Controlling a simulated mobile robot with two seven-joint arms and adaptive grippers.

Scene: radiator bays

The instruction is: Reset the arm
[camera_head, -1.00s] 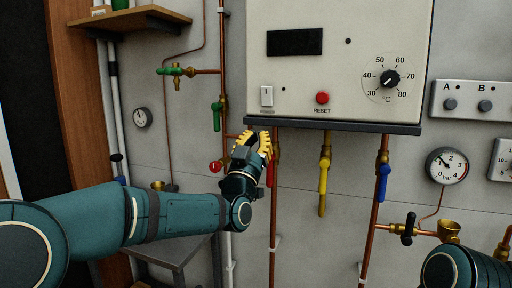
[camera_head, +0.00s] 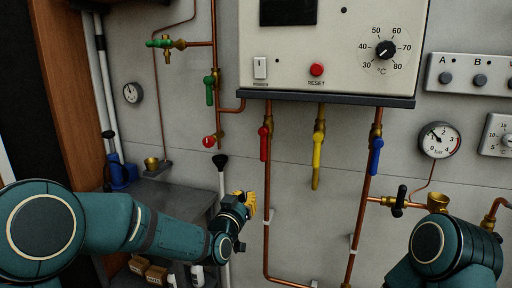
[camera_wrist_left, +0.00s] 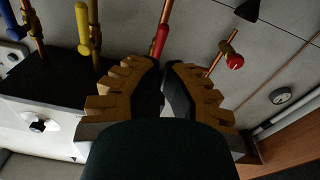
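My left gripper (camera_head: 250,203) has yellow ridged fingers and is low in front of the wall, below and left of the red-handled valve (camera_head: 265,144). Its fingertips lie close together in the left wrist view (camera_wrist_left: 166,64), with nothing seen held between them. The red valve handle (camera_wrist_left: 160,40) appears beyond the tips there. The boiler panel (camera_head: 330,80) hangs above, with a red RESET button (camera_head: 317,69), a white switch (camera_head: 260,67) and a temperature dial (camera_head: 385,50). My right arm shows at the lower right of the head view; its gripper is out of view.
Yellow (camera_head: 317,150) and blue (camera_head: 376,156) valve handles hang below the panel on copper pipes. A grey bench (camera_head: 172,196) stands behind my left arm. Green valves (camera_head: 210,90) are at left.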

